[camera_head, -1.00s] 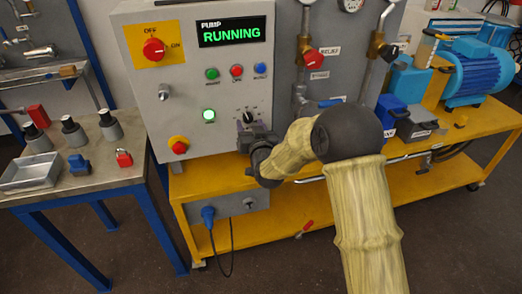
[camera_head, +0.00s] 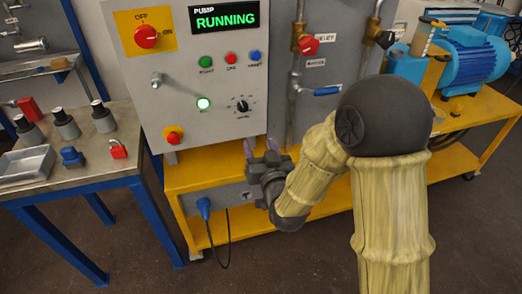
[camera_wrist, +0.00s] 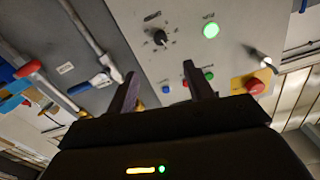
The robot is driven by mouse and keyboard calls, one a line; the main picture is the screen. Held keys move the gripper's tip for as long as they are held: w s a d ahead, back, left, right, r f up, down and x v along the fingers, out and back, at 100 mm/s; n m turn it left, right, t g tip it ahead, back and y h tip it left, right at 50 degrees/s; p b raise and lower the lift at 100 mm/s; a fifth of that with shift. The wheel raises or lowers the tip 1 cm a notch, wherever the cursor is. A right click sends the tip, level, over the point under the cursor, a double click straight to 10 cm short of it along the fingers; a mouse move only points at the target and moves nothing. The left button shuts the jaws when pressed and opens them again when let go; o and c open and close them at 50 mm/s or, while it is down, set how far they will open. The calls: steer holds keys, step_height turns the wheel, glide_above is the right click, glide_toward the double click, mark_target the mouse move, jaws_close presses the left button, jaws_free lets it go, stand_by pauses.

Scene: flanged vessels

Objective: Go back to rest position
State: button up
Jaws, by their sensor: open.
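My gripper (camera_head: 266,150) is open and empty in the head view, in front of the lower right part of the grey pump panel (camera_head: 185,95). Its two fingers point up and apart. In the wrist view my gripper (camera_wrist: 160,85) shows both fingers spread with nothing between them. The panel's black selector knob (camera_head: 242,105) stands clear above the gripper and also shows in the wrist view (camera_wrist: 160,38). The green lamp (camera_head: 203,103) is lit, and the pump display (camera_head: 225,17) reads RUNNING. The fingers appear apart from the panel's controls.
A red emergency button (camera_head: 173,134) is low on the panel. Pipes with a red valve handle (camera_head: 309,45) and a blue lever (camera_head: 328,91) stand to its right. A yellow bench (camera_head: 190,178) is under the panel. A steel table (camera_head: 115,170) with small parts is at left.

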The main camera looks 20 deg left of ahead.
steer(key=shift+s+d, duration=0.15)
steer(key=shift+s, duration=0.1)
stand_by(0.3)
steer(key=s+d+f+m+g+h, duration=0.1)
steer(key=s+d+f+g+h, duration=0.15)
steer(key=d, duration=0.55)
steer(key=s+d+f+m+g+h, duration=0.1)
steer(key=d+f+g+h, duration=0.15)
steer(key=d, duration=0.45)
steer(key=s+d+f+m+g+h, duration=0.1)
steer(key=s+d+f+g+h, duration=0.2)
steer(key=d, duration=0.5)
steer(key=s+d+m+g+h, duration=0.1)
steer(key=s+d+g, duration=0.3)
steer(key=s+d, duration=0.3)
step_height(320, 180, up, 20)
steer(key=p, duration=1.9)
steer(key=shift+s+r+g+p, duration=0.25)
steer(key=shift+s+g+p, duration=0.1)
steer(key=shift+s+g, duration=0.05)
